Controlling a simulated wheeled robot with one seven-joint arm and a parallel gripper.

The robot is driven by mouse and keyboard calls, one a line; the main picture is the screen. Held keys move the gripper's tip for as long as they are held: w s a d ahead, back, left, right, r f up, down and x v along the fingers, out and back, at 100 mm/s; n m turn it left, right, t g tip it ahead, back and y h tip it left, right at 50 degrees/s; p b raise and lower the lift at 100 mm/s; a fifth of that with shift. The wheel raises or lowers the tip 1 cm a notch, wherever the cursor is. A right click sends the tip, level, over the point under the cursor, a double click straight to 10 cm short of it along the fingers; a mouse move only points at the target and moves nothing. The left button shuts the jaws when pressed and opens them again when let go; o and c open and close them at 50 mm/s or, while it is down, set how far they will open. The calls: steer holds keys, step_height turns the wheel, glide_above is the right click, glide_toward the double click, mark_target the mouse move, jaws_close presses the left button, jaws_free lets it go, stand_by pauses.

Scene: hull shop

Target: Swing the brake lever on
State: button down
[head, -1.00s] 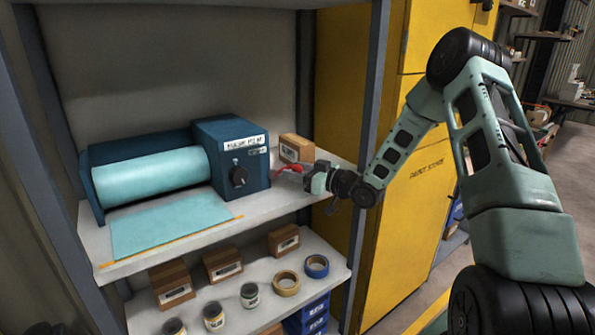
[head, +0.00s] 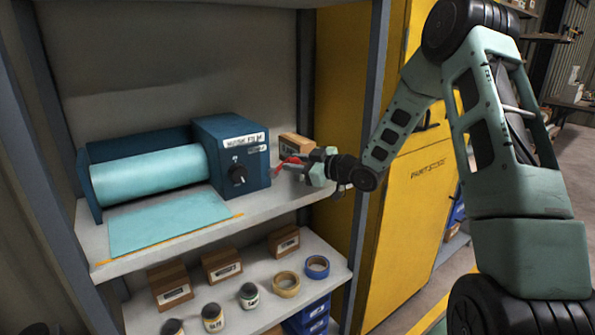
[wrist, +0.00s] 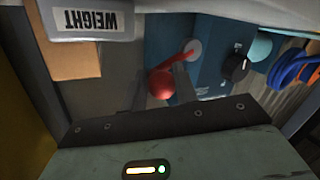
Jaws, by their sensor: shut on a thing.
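The red brake lever (head: 287,163) sticks out from the right side of the blue film dispenser (head: 240,172). In the wrist view its arm (wrist: 189,55) runs from a pale round pivot to a red ball knob (wrist: 160,84). My gripper (head: 303,166) is at the lever's outer end, right of the dispenser. In the wrist view my two fingers (wrist: 162,88) stand on either side of the lever's knob end, shut on it. The dispenser carries a teal film roll (head: 150,175) and a black dial (head: 237,175). Part of the lever is hidden by my fingers in the head view.
A cardboard box (head: 297,147) stands just behind my gripper on the upper shelf (head: 270,207). A grey shelf post (head: 371,100) and a yellow cabinet (head: 420,200) are close to my arm. The lower shelf holds boxes, jars and tape rolls (head: 286,284).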

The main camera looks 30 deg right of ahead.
steer(key=a+n+b, duration=0.1)
steer(key=n, duration=0.1)
steer(key=a+r+n+g+h+b, duration=0.1)
steer(key=b, duration=0.1)
steer(key=shift+s+a+n, duration=0.1)
steer(key=shift+s+n, duration=0.05)
steer(key=shift+n, duration=0.25)
steer(key=n+h+b, duration=0.1)
steer(key=b, duration=0.1)
steer(key=a+r+n+h+b, duration=0.1)
steer(key=b, duration=0.1)
steer(key=a+n+h+b, duration=0.1)
steer(key=b, duration=0.1)
steer(key=shift+a+r+n+g, duration=0.15)
steer(key=shift+a+n+g, duration=0.05)
steer(key=shift+n+g, duration=0.2)
steer(key=c, duration=1.2)
jaws_free()
steer(key=shift+a, duration=0.1)
steer(key=shift+o, duration=0.2)
steer(key=shift+r, duration=0.2)
